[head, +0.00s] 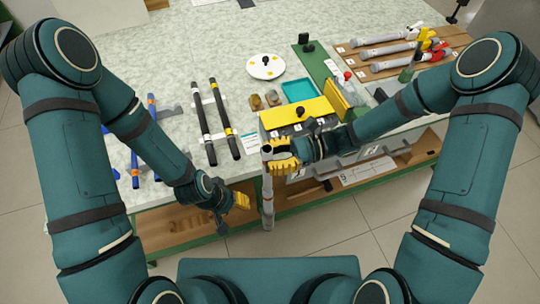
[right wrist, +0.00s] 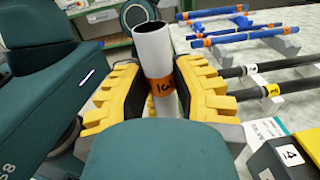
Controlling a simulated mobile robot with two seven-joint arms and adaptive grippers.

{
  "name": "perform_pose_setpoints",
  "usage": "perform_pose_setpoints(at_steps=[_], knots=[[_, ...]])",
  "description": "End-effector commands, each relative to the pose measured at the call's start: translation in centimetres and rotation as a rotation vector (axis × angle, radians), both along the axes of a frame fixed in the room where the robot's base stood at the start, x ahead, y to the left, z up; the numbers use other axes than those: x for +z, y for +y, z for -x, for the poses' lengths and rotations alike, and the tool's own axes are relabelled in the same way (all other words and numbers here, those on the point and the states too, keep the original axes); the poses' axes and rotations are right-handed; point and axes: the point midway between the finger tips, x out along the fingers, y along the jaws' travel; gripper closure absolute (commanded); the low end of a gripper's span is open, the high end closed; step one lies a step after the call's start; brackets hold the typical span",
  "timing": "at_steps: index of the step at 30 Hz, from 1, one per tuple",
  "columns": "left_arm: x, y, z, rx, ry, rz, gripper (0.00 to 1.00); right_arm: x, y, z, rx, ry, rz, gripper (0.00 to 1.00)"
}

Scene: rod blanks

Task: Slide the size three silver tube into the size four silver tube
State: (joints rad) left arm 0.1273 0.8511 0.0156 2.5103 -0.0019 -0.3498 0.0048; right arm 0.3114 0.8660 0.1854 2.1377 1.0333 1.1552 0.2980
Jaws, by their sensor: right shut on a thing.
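My right gripper (head: 283,157) is shut on an upright silver-grey tube (head: 268,205) just off the front edge of the table. In the right wrist view the yellow fingers (right wrist: 160,95) sit on both sides of this tube (right wrist: 153,50). Its upper end is open and hollow, and it has an orange label whose marking I cannot read fully. I cannot tell its size number, or whether a second tube is inside it. My left gripper (head: 240,201) is at the front edge, left of the tube and apart from it; its finger opening is unclear.
A yellow-topped box (head: 296,112) with numbered labels stands behind my right gripper. Grey rods (head: 385,50) lie on a wooden board (head: 440,38) at the back right. Black rods (head: 200,120) and blue rods (head: 157,135) lie left. A white disc (head: 266,66) lies in the middle.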

Motion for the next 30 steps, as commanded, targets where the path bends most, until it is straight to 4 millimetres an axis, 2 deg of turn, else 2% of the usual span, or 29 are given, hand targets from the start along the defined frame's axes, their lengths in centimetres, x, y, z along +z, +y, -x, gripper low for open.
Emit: perform_pose_setpoints(at_steps=[30], knots=[[-1.5, 0.0, -0.2, 0.001, -0.006, -0.001, 0.53, -2.4, 0.0, 0.0, 0.0, 0.0, 0.0, 0.93]])
